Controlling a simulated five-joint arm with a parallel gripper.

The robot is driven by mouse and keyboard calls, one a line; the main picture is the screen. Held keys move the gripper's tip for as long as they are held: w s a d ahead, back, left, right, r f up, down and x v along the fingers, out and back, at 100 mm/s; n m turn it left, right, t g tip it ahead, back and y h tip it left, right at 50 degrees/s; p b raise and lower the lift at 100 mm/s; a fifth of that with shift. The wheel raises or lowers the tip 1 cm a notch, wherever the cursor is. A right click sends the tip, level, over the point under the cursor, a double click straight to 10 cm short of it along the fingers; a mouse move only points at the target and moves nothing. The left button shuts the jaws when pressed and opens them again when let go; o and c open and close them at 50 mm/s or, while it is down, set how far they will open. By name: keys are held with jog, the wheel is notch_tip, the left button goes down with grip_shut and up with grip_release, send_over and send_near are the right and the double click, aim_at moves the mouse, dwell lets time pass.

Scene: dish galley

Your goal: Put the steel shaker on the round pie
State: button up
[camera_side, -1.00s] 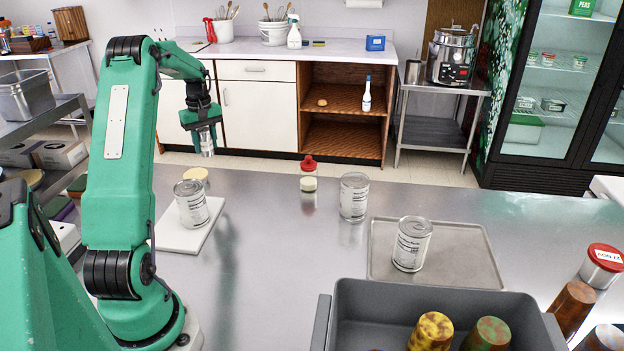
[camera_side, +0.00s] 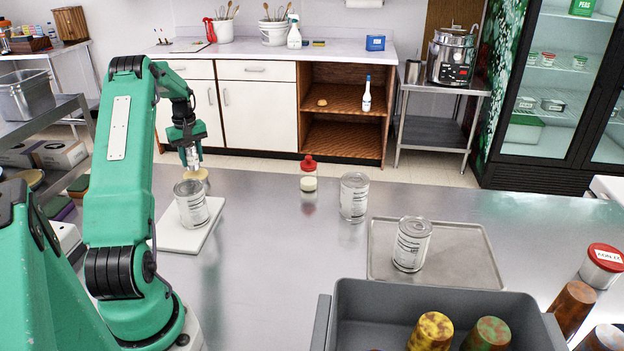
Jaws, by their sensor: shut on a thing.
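My gripper (camera_side: 188,142) is shut on the steel shaker (camera_side: 193,158), a small silvery cylinder held upright below the fingers. The round pie (camera_side: 202,174) is a flat tan disc at the far left of the steel table. The shaker's lower end is over the pie in the picture. I cannot tell whether it touches the pie or hangs just above it. A can in front hides part of the pie's near edge.
A labelled can (camera_side: 191,205) stands on a white board (camera_side: 188,240) close in front of the pie. A red-capped shaker (camera_side: 308,175) and another can (camera_side: 354,197) stand to the right. A tray (camera_side: 460,255) holds a third can (camera_side: 411,244). A grey bin (camera_side: 345,300) is at the front.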

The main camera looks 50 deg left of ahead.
jog(key=shift+f, duration=0.85)
jog(key=shift+f, duration=0.15)
jog(key=o, duration=1)
jog(key=shift+o, duration=0.2)
notch_tip(320, 180, up, 12)
jog(key=shift+r, duration=0.15)
jog(key=shift+w, duration=0.1)
